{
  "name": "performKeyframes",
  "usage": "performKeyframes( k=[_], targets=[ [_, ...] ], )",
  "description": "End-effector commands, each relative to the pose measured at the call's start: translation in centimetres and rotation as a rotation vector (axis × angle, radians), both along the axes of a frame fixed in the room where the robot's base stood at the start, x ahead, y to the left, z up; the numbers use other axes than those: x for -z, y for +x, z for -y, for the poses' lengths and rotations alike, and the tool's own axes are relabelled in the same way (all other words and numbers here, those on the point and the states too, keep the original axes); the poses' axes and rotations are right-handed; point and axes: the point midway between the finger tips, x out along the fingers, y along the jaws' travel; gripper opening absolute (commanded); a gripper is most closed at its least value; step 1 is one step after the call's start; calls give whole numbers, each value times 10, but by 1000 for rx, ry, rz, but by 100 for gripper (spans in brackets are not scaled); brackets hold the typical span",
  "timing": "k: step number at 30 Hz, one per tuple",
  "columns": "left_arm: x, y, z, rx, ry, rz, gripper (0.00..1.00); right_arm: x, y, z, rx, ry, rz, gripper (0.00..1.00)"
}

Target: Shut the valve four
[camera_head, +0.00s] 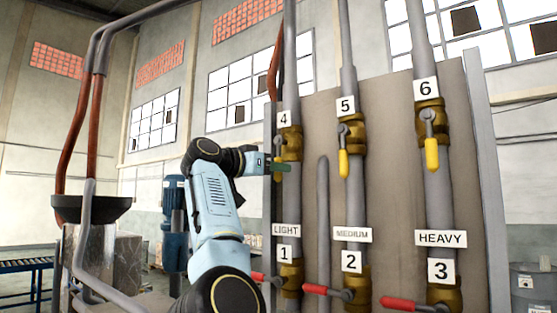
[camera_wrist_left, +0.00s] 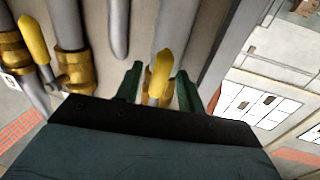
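Valve four (camera_head: 291,140) is a brass valve on the left pipe of the panel, under the label "4" (camera_head: 284,119). My left gripper (camera_head: 281,165) is at its handle, and in the head view it hides most of that handle. In the left wrist view the yellow handle (camera_wrist_left: 160,76) lies between the two green fingers of the gripper (camera_wrist_left: 158,84). The fingers are apart, with a small gap visible on each side of the handle. The handle's pivot is partly hidden behind the gripper body. My right gripper is in no view.
Valve five (camera_head: 352,135) and valve six (camera_head: 434,125), with yellow handles hanging down, are to the right. Below are valves with red handles, "1" (camera_head: 290,275), "2" (camera_head: 357,285) and "3" (camera_head: 445,295), pointing left. A bare grey pipe (camera_head: 323,205) stands between the left and middle pipes.

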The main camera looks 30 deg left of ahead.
Motion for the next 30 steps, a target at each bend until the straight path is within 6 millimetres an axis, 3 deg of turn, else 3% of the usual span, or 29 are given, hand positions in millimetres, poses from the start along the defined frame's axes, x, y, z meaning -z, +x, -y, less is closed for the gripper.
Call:
performKeyframes(
  k=[6,14,23,30],
  targets=[
    [0,15,4,-1,-1,0,39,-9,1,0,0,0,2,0],
    [1,16,4,-1,-1,0,39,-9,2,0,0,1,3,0],
    [1,15,4,-1,-1,0,2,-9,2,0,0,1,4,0],
    [1,15,4,-1,0,0,0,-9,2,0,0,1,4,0]
  ],
)
